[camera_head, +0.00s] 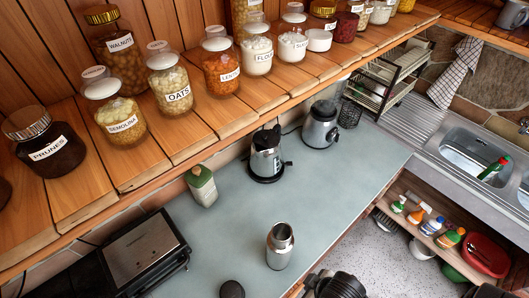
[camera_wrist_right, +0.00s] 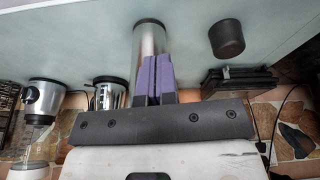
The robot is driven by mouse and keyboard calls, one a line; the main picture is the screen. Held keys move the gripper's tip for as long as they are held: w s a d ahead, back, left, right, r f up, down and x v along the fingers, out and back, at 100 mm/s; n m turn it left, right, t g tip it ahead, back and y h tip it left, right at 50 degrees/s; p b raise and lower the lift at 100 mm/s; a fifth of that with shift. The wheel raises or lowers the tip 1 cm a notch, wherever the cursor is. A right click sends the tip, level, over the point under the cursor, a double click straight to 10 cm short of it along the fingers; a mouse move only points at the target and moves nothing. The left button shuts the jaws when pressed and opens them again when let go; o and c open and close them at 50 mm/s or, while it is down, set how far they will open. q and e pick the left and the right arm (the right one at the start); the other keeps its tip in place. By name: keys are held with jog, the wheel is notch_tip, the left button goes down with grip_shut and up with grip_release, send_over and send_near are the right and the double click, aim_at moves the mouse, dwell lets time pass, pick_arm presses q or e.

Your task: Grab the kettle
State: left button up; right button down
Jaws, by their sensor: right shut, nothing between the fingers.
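The kettle (camera_head: 267,155), steel with black parts, stands on a black base near the back of the counter in the head view. In the right wrist view, it seems to be the steel and black thing (camera_wrist_right: 107,92) left of the fingers. My right gripper (camera_wrist_right: 157,78) shows two purple fingers close together with nothing between them. They overlap a steel flask in that view and are apart from the kettle. The right fingers do not show clearly in the head view. My left gripper is in neither view.
The steel flask (camera_head: 280,245) stands on the counter in front of the kettle, near a black cylinder (camera_head: 232,289). A steel appliance (camera_head: 320,125) is right of the kettle. A lidded container (camera_head: 201,186) and grill (camera_head: 145,250) are left. A jar shelf (camera_head: 210,120) overhangs the back.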

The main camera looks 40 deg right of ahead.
jog(key=c, duration=1.8)
grip_release()
jog(key=o, duration=0.9)
jog(key=shift+o, duration=0.2)
jog(key=shift+w, duration=0.1)
